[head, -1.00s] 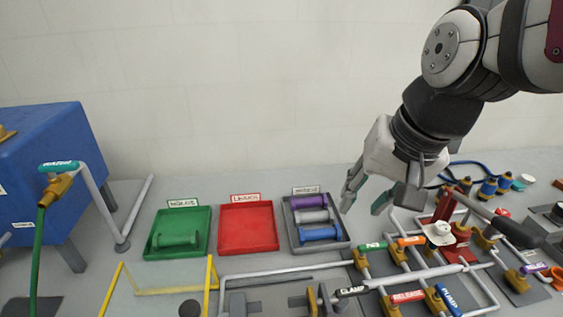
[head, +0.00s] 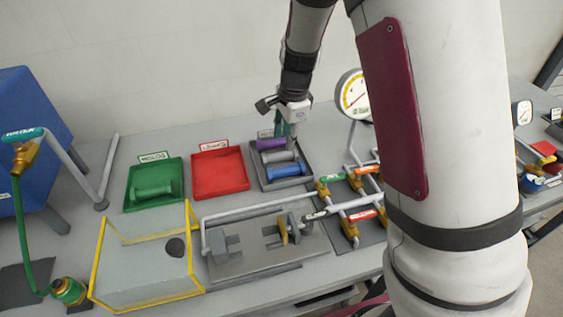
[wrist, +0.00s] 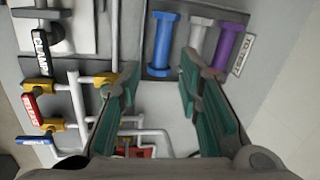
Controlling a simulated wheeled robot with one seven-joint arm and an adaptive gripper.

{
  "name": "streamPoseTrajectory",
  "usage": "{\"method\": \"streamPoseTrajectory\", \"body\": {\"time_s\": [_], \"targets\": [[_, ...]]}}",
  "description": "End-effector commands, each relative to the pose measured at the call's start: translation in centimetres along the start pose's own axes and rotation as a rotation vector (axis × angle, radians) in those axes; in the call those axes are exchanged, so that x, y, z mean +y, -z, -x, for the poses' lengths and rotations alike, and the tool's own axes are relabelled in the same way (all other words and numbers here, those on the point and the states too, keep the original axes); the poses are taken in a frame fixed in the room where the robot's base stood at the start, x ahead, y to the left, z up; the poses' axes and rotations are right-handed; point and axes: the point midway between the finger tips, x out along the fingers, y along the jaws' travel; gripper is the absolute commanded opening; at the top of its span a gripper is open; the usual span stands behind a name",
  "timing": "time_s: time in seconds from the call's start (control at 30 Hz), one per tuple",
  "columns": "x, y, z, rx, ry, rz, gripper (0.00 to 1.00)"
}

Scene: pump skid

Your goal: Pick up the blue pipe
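The blue pipe (head: 285,169) is a short flanged spool lying in the dark grey tray (head: 279,186), nearest the tray's front. A grey pipe (head: 278,157) and a purple pipe (head: 270,144) lie behind it. My gripper (head: 286,130) is above the back part of the tray. In the wrist view my gripper (wrist: 155,95) is open, with green-padded fingers apart and nothing between them. The blue pipe (wrist: 162,42) shows beyond the fingertips, between their lines, with the grey pipe (wrist: 199,42) and purple pipe (wrist: 229,46) to its right.
A red tray (head: 220,187) stands empty left of the grey tray. A green tray (head: 172,203) holds a green pipe (head: 153,190). Pipework with labelled valve handles (head: 337,178) runs right of the grey tray. A pressure gauge (head: 353,93) rises behind it.

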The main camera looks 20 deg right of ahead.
Motion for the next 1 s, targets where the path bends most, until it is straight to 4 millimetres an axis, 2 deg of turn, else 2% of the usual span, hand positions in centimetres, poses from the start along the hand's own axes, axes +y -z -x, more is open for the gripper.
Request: {"method": "streamPoseTrajectory", "body": {"time_s": [0.1, 0.37, 0.7, 0.8, 1.0], "targets": [[-0.4, 0.4, -2.1, 0.028, -0.016, -0.073, 0.32], [-0.7, 0.9, -4.4, 0.051, -0.021, -0.137, 0.32], [-0.5, 1.2, -10.3, 0.050, -0.022, -0.136, 0.32], [-0.5, 1.3, -11.5, 0.050, -0.021, -0.135, 0.32], [-0.5, 1.4, -12.6, 0.050, -0.020, -0.136, 0.32]]}}
